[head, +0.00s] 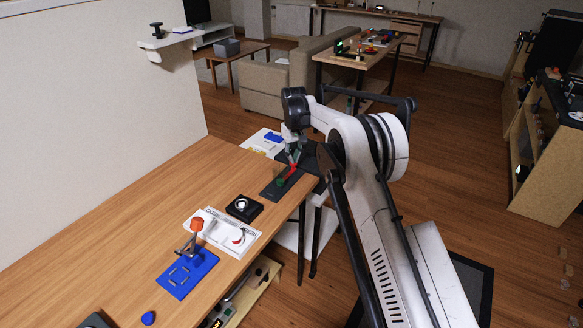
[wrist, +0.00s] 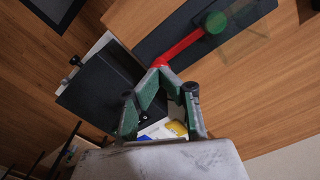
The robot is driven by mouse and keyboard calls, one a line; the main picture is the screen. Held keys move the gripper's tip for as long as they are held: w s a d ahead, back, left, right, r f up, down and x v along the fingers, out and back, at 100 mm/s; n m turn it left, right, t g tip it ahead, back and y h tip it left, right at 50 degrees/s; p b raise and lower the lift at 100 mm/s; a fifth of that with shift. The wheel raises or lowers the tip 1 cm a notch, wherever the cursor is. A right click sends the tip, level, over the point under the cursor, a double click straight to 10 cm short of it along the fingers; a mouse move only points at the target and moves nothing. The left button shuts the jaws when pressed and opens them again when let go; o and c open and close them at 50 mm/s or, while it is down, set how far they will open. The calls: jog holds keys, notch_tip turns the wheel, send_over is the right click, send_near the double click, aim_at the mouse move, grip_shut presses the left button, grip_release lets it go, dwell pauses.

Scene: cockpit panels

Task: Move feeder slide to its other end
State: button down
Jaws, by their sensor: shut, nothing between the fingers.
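A dark flat panel (head: 270,190) lies on the wooden table near its far right edge. It carries a red bar (wrist: 181,47) with a round green knob (wrist: 216,22) at one end. This looks like the feeder slide; no label can be read. In the head view the red bar (head: 288,171) shows just below my gripper (head: 293,158). In the wrist view my gripper (wrist: 161,70) is shut and empty, with its fingertips at the end of the red bar away from the knob. Whether they touch it is unclear. A see-through greenish shape (wrist: 243,40) lies beside the knob.
A black box with a round dial (head: 243,208), a white panel (head: 222,231) and a blue plate with a red-topped lever (head: 188,272) stand along the table towards the front. A wall bounds the left.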

jog(key=shift+s+a+f+b, duration=0.1)
jog(key=shift+s+a+b, duration=0.35)
jog(key=shift+s, duration=0.55)
jog(key=shift+s+a+b, duration=0.2)
jog(key=shift+s+a, duration=0.4)
jog(key=shift+s, duration=0.4)
dwell(0.9)
jog(key=shift+a+r+p, duration=0.1)
jog(key=shift+r+p, duration=0.25)
jog(key=shift+r, duration=0.8)
jog(key=shift+r+p, duration=0.65)
jog(key=shift+r, duration=1.75)
